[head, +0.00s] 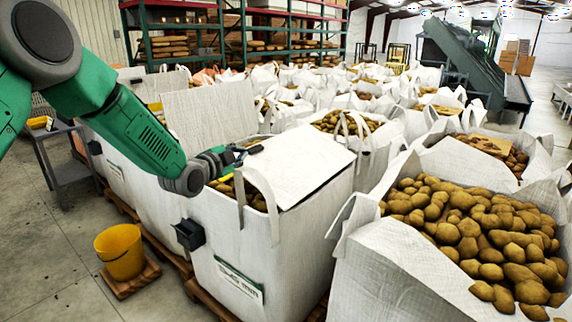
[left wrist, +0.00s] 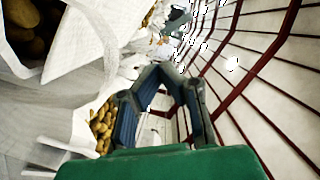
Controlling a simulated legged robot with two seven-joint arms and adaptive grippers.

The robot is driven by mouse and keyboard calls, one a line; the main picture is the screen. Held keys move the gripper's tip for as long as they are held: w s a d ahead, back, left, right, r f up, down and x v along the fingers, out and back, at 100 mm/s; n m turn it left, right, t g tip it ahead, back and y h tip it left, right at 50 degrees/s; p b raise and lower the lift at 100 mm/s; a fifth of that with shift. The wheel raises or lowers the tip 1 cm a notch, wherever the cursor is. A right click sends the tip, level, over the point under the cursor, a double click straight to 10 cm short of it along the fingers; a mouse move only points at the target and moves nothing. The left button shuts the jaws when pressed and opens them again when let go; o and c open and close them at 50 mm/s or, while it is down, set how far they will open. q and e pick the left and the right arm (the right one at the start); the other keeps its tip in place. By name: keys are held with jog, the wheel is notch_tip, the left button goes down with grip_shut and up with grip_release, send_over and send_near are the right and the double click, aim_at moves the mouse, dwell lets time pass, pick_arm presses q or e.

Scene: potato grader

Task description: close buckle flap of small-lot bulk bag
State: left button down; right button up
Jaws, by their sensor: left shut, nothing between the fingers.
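The small-lot bulk bag (head: 235,247) is a white woven bag with a green-and-white label (head: 238,279) low on its front. Its pale flap (head: 303,165) lies raised and tilted over the right part of the open top; potatoes (head: 252,195) show at the left. A black buckle box (head: 190,234) sits on the bag's left edge. My left gripper (head: 250,150) is shut and empty, at the flap's left edge; I cannot tell whether it touches. Its fingers also show in the left wrist view (left wrist: 161,70). My right gripper is out of view.
An open bag of potatoes (head: 455,225) stands at the right, with more bags behind. Another pale panel (head: 208,113) stands upright behind my left gripper. A yellow bucket (head: 120,252) and a grey side table (head: 68,170) are at the left, with bare floor around them.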

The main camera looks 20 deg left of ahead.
pick_arm(q)
jog(key=shift+w+a+f, duration=0.2)
jog(key=shift+w+a, duration=0.05)
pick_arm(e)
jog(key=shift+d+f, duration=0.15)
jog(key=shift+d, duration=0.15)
pick_arm(q)
jog(key=shift+a+f, duration=0.1)
jog(key=shift+a, duration=0.2)
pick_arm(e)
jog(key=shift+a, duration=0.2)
